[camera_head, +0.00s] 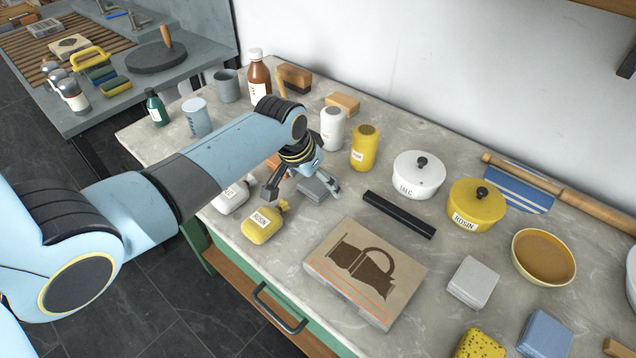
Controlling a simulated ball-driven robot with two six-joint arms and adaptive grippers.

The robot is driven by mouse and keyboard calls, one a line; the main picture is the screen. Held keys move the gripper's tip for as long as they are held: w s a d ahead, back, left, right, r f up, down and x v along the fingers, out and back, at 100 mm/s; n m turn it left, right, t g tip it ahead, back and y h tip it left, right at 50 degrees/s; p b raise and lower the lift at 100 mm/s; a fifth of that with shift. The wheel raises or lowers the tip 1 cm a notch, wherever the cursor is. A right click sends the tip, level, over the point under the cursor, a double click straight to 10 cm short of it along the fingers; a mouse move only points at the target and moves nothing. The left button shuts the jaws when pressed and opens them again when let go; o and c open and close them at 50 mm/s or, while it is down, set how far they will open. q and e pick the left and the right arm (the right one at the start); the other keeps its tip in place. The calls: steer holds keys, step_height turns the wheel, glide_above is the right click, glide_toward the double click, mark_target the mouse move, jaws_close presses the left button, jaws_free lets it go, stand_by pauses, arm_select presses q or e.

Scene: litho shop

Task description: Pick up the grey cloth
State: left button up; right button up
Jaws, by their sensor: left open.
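A second folded cloth, pale grey (473,282), lies apart to the right of the printing stone. My right gripper is not in view.
A yellow rosin bag (264,223) and a white bag (233,196) lie close to the left gripper. White (332,128) and yellow (364,148) shakers stand behind it. A black bar (399,214) and the printing stone (345,302) lie to the right.

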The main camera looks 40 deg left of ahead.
mark_target(320, 184)
arm_select(q)
steer(key=shift+w+f, duration=0.25)
steer(key=shift+f, duration=0.35)
steer(key=c, duration=1)
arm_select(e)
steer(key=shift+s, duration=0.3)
arm_select(q)
steer(key=shift+r, duration=0.15)
steer(key=shift+c, duration=0.2)
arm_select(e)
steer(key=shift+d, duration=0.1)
arm_select(q)
steer(key=shift+r, duration=0.25)
steer(key=r, duration=0.2)
steer(key=d+r, duration=0.1)
steer(key=shift+s+r, duration=0.2)
steer(key=shift+r, duration=0.2)
steer(key=s+d+r+b, duration=0.1)
steer(key=s+d+r, duration=0.3)
steer(key=d, duration=0.6)
step_height(320, 184, up, 2)
steer(key=shift+r, duration=0.25)
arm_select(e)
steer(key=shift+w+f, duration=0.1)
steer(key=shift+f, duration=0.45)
